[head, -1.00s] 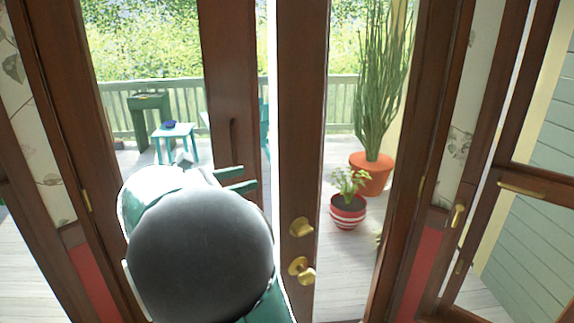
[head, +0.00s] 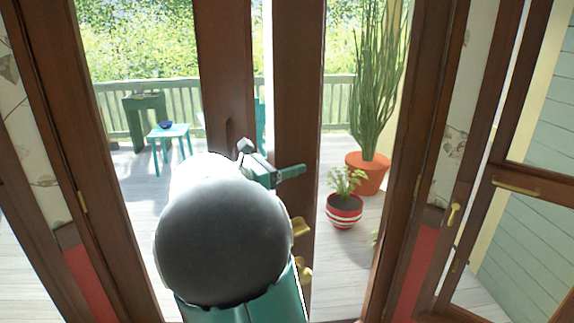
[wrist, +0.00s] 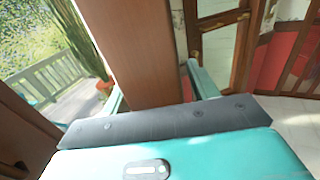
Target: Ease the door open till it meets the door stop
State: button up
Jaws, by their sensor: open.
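The glazed double door has two brown wooden leaves. The right leaf (head: 297,100) carries brass knobs, partly hidden behind my arm, and a narrow gap separates it from the left leaf (head: 224,75). My gripper (head: 272,160) is at this gap, above the knobs, with its teal fingers apart. In the wrist view, my gripper (wrist: 155,82) is open with one finger on each side of a brown wooden upright (wrist: 140,50). I cannot tell whether either finger touches the wood. No door stop can be made out.
Beyond the glass is a deck with a small teal table (head: 168,132), a striped pot (head: 344,211) and a tall plant in an orange pot (head: 367,174). A railing (head: 338,100) runs behind. Another framed glass panel (head: 515,188) stands at the right.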

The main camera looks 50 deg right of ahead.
jog(key=shift+c, duration=0.5)
grip_shut()
jog(key=shift+s, duration=0.1)
